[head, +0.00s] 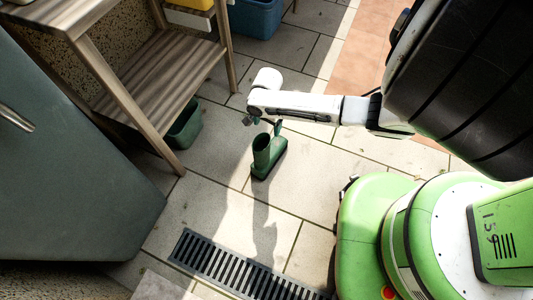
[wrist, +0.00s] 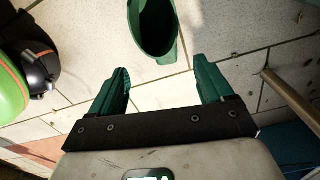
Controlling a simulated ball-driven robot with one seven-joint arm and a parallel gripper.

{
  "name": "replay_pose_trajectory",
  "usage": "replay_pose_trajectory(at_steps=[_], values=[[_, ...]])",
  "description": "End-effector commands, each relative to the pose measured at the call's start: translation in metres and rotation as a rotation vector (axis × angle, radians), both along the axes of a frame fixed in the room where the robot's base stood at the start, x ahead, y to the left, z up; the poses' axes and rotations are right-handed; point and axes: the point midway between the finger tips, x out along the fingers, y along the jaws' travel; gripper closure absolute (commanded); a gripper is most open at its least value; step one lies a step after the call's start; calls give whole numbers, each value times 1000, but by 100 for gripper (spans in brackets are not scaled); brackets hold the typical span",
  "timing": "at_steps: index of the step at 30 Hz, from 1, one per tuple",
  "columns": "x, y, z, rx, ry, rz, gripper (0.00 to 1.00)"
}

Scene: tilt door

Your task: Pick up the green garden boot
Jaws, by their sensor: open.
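My gripper (head: 262,124) hangs above the boot's opening in the head view, partly hidden by my arm. In the wrist view my gripper (wrist: 164,80) is open, with two green fingers apart and nothing between them. The boot lies beyond the fingertips, between their lines.
A wooden shelf bench (head: 160,70) stands to the left, with a green bin (head: 186,126) beside its leg. A grey tilted panel (head: 70,150) fills the left. A drain grate (head: 240,268) lies in front. A blue crate (head: 256,17) is at the back. Floor around the boot is clear.

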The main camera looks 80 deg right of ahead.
Motion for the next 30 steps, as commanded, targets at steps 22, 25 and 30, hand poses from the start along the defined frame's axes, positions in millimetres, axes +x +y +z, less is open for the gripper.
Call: replay_pose_trajectory(at_steps=[22,25,30], values=[[1,3,-84,-2,3,8,20],[1,3,-93,-1,3,6,20],[1,3,-93,0,1,5,20]])
